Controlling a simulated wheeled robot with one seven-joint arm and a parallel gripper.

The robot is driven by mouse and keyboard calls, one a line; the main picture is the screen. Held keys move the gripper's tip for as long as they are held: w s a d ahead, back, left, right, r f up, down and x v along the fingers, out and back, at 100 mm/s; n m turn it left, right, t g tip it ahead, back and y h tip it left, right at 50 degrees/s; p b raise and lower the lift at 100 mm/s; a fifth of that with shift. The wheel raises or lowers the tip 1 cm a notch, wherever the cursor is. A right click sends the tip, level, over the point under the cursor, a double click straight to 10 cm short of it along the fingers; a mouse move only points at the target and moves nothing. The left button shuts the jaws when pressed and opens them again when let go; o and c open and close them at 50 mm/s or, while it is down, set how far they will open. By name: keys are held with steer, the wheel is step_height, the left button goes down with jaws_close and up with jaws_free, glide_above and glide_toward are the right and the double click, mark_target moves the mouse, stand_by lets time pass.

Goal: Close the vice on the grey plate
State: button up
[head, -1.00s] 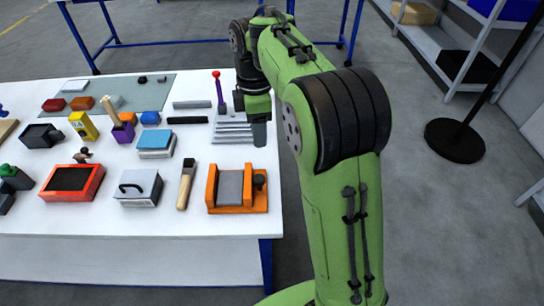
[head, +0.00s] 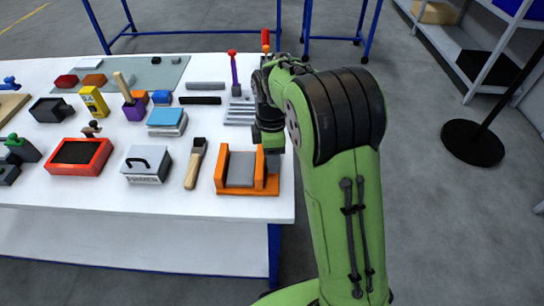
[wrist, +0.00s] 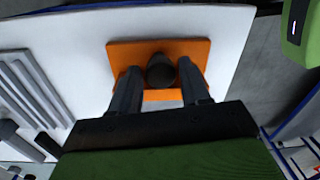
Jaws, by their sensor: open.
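The orange vice (head: 247,190) stands at the table's front right corner. The grey plate (head: 240,168) sits between its two orange walls; I cannot tell whether both walls touch it. My gripper (head: 273,160) points down at the vice's right end and hides the knob in the head view. In the wrist view, the round dark knob (wrist: 160,74) lies between the two spread fingers of my gripper (wrist: 159,67), above the orange base (wrist: 190,48). The fingers look apart from the knob. The plate is not clearly visible in the wrist view.
A wooden-handled brush (head: 195,163) lies just left of the vice. A grey box with a handle (head: 147,165) and a red tray (head: 108,150) stand further left. Grey bars (head: 240,112) lie behind the vice. The table's right edge is close beside it.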

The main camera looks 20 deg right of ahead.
steer(key=shift+r, duration=0.1)
steer(key=c, duration=0.8)
steer(key=shift+o, duration=0.2)
steer(key=shift+r+m+p, duration=0.1)
steer(key=shift+m+p, duration=0.5)
steer(key=shift+m, duration=0.3)
steer(key=m+p, duration=0.1)
steer(key=m, duration=0.1)
steer(key=shift+m, duration=0.3)
steer(key=o, duration=0.8)
steer(key=shift+c, duration=0.2)
